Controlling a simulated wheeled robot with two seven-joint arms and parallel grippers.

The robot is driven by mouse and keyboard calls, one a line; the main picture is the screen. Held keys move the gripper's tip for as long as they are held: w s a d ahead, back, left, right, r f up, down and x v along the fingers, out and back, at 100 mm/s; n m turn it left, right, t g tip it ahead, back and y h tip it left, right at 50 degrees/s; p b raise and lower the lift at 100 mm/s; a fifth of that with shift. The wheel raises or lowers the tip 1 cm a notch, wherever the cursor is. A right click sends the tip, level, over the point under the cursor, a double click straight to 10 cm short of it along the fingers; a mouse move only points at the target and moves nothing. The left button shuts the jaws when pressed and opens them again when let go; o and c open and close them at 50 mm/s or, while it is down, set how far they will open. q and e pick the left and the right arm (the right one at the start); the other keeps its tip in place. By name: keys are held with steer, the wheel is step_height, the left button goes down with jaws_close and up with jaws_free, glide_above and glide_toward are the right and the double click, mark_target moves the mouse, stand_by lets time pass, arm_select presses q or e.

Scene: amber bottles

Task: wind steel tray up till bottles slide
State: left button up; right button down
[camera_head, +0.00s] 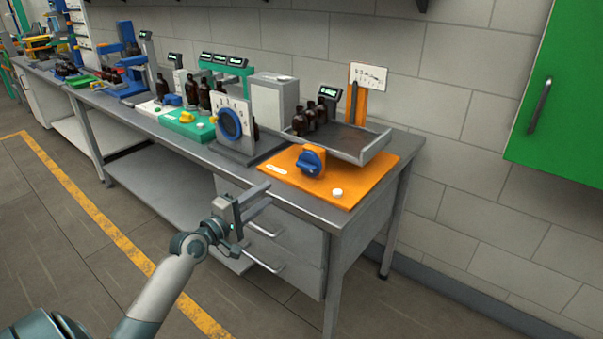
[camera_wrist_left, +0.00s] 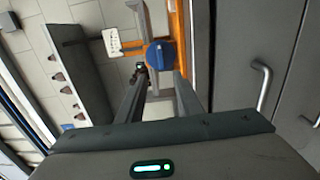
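The steel tray (camera_head: 372,152) sits above an orange base (camera_head: 352,190) at the right end of the bench and looks close to level. Several amber bottles (camera_head: 309,121) stand upright at its left end. A blue knob (camera_head: 311,162) is on the front of the base; it also shows in the left wrist view (camera_wrist_left: 160,53). My left gripper (camera_head: 264,197) is open and empty in front of the bench edge, left of and below the knob. In the left wrist view the knob appears beyond the gap between my fingers (camera_wrist_left: 160,82). My right gripper is not in view.
A panel with a blue dial (camera_head: 230,124) stands left of the orange base. A white button (camera_head: 337,193) is on the base's front right. Drawers with bar handles (camera_head: 266,262) are below the bench top. A green cabinet (camera_head: 565,95) hangs at right.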

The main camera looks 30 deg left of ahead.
mark_target(304, 168)
arm_select(q)
steer(key=shift+w, duration=0.15)
